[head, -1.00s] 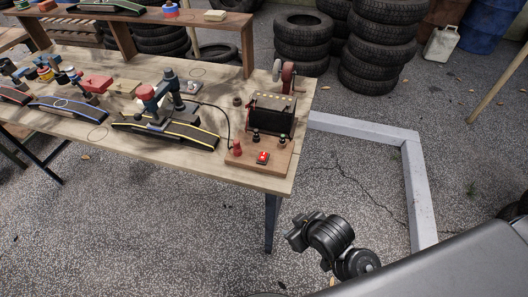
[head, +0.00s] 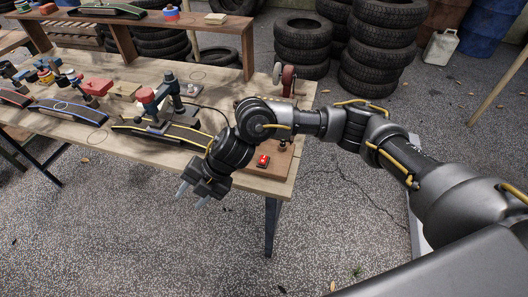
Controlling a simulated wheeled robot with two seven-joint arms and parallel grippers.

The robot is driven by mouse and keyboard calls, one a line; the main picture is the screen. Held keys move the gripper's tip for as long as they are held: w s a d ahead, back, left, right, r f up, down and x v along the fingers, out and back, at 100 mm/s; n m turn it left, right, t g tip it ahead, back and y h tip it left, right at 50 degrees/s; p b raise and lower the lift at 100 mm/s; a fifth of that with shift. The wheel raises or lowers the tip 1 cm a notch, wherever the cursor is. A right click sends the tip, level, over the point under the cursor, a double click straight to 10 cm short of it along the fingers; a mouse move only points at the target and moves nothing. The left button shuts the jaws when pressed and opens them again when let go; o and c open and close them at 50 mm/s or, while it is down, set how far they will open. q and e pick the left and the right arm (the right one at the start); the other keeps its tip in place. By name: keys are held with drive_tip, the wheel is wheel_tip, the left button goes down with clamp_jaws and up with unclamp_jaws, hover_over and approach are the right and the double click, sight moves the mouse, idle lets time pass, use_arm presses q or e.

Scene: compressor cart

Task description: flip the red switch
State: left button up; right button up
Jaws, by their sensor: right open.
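The red switch (head: 263,161) sits on a wooden board (head: 270,184) at the near right corner of the workbench. My right arm reaches in from the right, above the board. My right gripper (head: 193,194) is open and empty, pointing down and to the left. It is to the left of the switch, around the bench's front edge, apart from the switch. My arm hides most of the black box behind the switch and the red part to its left. My left gripper is not in view.
The workbench (head: 130,79) carries skateboard-like decks (head: 172,132) and clamps left of the gripper. Tyres (head: 303,37) are stacked behind the bench. The paved floor in front is open.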

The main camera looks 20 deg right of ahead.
drive_tip(key=w+d+r+h, duration=0.2)
drive_tip(key=w+d+h, duration=0.3)
drive_tip(key=d, duration=0.5)
wheel_tip(320, 180, up, 6)
drive_tip(key=m+h, duration=0.1)
drive_tip(key=h, duration=0.2)
hover_over(264, 157)
wheel_tip(264, 157, down, 8)
drive_tip(key=shift+d+f+p, duration=0.1)
drive_tip(key=shift+p, duration=0.6)
drive_tip(key=shift+w+f, duration=0.1)
drive_tip(key=shift+f, duration=0.65)
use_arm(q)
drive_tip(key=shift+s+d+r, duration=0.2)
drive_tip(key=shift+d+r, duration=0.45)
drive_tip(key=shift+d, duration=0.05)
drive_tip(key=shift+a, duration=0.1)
use_arm(e)
drive_tip(key=shift+c, duration=0.3)
